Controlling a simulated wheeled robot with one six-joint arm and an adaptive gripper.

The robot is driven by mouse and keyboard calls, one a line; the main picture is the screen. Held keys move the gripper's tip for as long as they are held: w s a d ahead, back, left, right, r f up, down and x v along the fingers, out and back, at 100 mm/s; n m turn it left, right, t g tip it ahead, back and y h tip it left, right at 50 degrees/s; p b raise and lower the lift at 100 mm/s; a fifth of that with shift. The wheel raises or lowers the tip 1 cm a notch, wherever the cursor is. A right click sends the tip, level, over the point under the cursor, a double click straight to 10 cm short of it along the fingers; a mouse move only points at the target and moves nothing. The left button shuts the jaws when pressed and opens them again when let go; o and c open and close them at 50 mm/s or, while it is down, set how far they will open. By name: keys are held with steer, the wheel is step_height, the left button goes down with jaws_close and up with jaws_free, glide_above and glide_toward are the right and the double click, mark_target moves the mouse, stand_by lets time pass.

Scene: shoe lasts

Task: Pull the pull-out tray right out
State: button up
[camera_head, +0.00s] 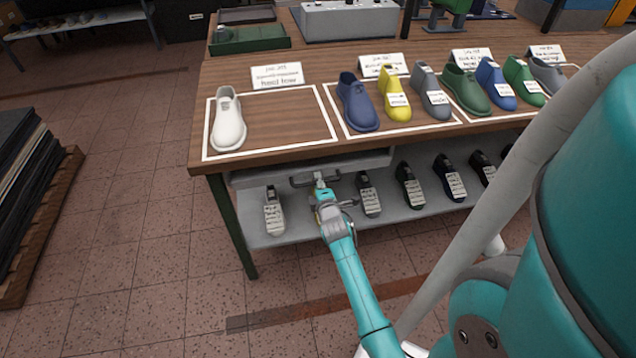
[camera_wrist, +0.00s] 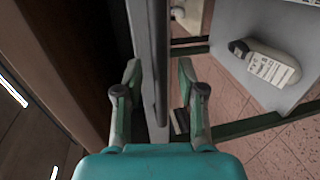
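The pull-out tray (camera_head: 360,165) is a grey shallow drawer hung under the front edge of the wooden table top. Its front lies about level with that edge. A dark bar handle (camera_head: 301,181) sits on the tray front, and it also shows as a bar in the wrist view (camera_wrist: 161,55). My gripper (camera_head: 319,184) is at the handle. In the wrist view my gripper (camera_wrist: 159,75) is open, with one finger on each side of the bar and gaps showing beside it. The inside of the tray is hidden under the table top.
The table top (camera_head: 270,120) carries a white shoe last, several coloured ones and label cards. A stack of dark sheets (camera_head: 30,180) stands at left. Floor before the table is clear.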

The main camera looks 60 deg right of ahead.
steer(key=shift+w+d, duration=0.15)
steer(key=shift+d, duration=0.1)
jaws_close()
steer(key=shift+a+f, duration=0.1)
